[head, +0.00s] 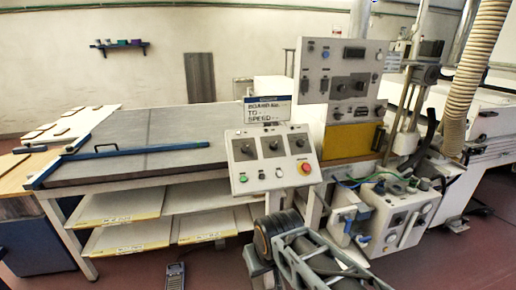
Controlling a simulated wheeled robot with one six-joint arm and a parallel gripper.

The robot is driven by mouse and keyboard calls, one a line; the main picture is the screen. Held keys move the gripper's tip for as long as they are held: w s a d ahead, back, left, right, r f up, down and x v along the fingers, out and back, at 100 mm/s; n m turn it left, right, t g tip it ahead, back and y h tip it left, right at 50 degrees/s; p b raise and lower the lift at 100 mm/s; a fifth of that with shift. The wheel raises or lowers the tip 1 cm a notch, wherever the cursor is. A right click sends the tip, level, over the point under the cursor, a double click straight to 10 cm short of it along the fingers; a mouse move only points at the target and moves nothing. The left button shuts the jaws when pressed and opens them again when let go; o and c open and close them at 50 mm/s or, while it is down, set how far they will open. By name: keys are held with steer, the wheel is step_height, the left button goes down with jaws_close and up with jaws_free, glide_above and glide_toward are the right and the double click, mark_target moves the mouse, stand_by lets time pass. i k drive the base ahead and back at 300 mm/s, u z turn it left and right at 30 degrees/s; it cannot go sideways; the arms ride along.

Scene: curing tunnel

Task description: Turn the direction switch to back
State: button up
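A light grey sloped control panel (266,162) stands in the middle of the head view. It carries three black rotary knobs in a row: a left knob (247,149), a middle knob (273,146) and a right knob (299,142). Their labels are too small to read, so I cannot tell which is the direction switch or where it points. Below the knobs are a green button (243,179), small pale buttons and a red stop button (305,168) on yellow. My arm (315,262) shows at the bottom, below the panel. No gripper fingers show.
A sign (267,112) stands behind the panel. A taller grey cabinet (342,62) with more knobs rises behind right. A conveyor table (140,145) with a blue bar lies left, shelves below. A grey box (394,222) with cables and a ribbed hose (474,70) are right.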

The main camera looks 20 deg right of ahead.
mark_target(273, 145)
steer(key=u, duration=0.2)
steer(key=i, duration=0.75)
steer(key=z, duration=1.1)
